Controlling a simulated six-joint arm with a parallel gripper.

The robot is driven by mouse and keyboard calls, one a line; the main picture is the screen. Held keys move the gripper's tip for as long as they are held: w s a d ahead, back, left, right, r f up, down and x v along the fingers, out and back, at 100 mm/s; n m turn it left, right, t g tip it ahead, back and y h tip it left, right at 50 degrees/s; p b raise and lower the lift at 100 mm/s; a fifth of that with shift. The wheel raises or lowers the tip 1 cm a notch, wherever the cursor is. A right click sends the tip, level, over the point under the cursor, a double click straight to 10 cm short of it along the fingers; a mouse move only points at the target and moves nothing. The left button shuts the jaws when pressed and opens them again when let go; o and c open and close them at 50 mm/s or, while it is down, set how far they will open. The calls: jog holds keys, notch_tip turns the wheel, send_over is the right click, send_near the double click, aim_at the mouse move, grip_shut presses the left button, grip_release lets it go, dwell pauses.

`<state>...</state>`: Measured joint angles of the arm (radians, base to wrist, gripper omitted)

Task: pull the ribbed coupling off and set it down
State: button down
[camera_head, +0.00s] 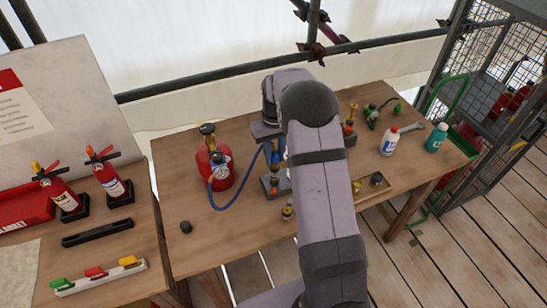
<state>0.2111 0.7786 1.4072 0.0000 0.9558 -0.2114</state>
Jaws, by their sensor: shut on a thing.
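My gripper (275,147) points down over the middle of the wooden table, mostly behind my own arm. It is shut at the upper end of a blue hose (239,196), just above a dark grey block (270,184) with small coloured parts on it. The ribbed coupling is too small and covered to make out clearly; it appears to be between the jaws. I cannot tell whether it is still seated on the fitting below. The hose loops down left to a gauge on a red cylinder (207,156).
The wooden table (235,235) has free room at its front left, near a small black knob (186,227). A white bottle (389,140) and a teal bottle (436,138) stand at right. A shallow wooden tray (374,193) lies right of my arm. Red extinguishers (110,177) stand on the left table.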

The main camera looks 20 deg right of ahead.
aim_at(274, 151)
jog(key=shift+r+p, duration=1.65)
jog(key=shift+r, duration=0.7)
jog(key=shift+w+a+f+b, duration=0.15)
jog(key=shift+a+f+b, duration=0.25)
jog(key=shift+a+b, duration=0.15)
jog(key=w+a+r+n+b, duration=0.1)
jog(key=w+a+r+b, duration=0.15)
jog(key=a, duration=0.25)
jog(key=s+a+f+n+b, duration=0.2)
jog(key=s+a+f+b, duration=0.3)
jog(key=s, duration=0.6)
jog(key=s+f+m+p, duration=0.1)
jog(key=s+f+m, duration=0.1)
jog(key=s+f, duration=0.3)
jog(key=shift+m, duration=0.5)
jog(key=shift+s+a+f+p, duration=0.2)
jog(key=shift+f+p, duration=0.5)
jog(key=shift+f, duration=1.85)
jog(key=shift+w+a+f+p, duration=0.2)
jog(key=shift+f+p, duration=0.45)
jog(key=shift+f, duration=1.9)
